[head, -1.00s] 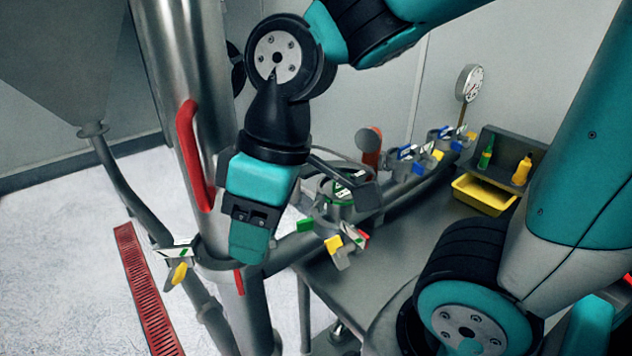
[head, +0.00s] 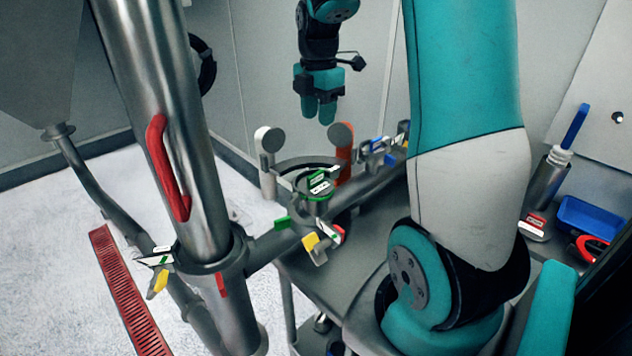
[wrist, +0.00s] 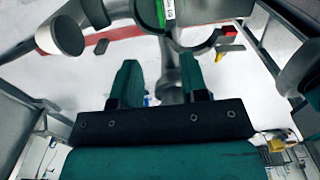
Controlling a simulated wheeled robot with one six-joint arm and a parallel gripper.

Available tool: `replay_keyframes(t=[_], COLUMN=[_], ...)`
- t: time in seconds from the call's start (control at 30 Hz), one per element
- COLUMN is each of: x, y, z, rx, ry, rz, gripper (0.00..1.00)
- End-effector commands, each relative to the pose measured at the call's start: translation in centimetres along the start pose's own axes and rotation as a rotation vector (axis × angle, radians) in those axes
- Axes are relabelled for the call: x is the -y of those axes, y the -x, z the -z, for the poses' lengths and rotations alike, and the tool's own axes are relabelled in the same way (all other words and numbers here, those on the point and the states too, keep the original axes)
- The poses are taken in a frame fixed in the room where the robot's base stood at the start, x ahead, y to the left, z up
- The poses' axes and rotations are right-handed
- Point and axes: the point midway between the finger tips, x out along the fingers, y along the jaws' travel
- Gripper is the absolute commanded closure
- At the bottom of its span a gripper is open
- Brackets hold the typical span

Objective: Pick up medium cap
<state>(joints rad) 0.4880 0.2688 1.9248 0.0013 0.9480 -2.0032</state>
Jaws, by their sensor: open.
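A round metal cap with a green rim and a green-and-white label (head: 318,184) sits on a pipe fitting in the middle of the head view. I cannot tell for sure that it is the medium cap. Part of this green-labelled piece shows at the top of the wrist view (wrist: 172,12). My gripper (head: 319,114) hangs above and behind the cap with its teal fingers pointing down. In the wrist view my gripper (wrist: 161,78) is open, its two fingers apart with nothing held between them.
A grey-topped post (head: 266,140) and a red post (head: 343,150) flank the cap. Coloured clamp handles (head: 312,242) stick out below it. A tall steel column with a red handle (head: 168,170) stands left. A blue tray (head: 588,218) lies at right.

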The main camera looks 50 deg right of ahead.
Motion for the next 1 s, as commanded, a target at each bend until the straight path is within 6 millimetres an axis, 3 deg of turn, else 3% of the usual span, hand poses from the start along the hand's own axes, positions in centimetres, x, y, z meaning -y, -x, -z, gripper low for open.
replay_keyframes(t=[0.4,0.73,1.0], x=[0.1,0.1,0.0], y=[-8.8,-11.5,-15.1], z=[0.1,0.3,0.4], rx=[-0.003,-0.003,-0.002], ry=[0.000,0.000,0.000], rz=[0.005,0.005,0.003], gripper=[0.60,0.60,0.60])
